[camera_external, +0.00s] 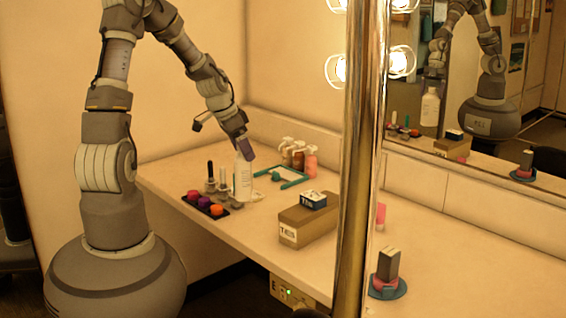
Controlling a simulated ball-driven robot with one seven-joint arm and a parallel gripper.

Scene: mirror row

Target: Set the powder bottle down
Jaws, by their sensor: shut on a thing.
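The powder bottle, a white bottle (243,180) with faint print on its side, is upright over the counter (165,178). My gripper (244,155) points down from above and is shut on the bottle's top. The fingers hide the top of the bottle. I cannot tell whether its base touches the counter. The mirror (455,135) also shows the bottle below my arm's reflection.
Left of the bottle are a dark tray with red, purple and orange pots (205,203) and slim tubes (223,178). Behind are a teal frame (280,177) and several pump bottles (299,157).

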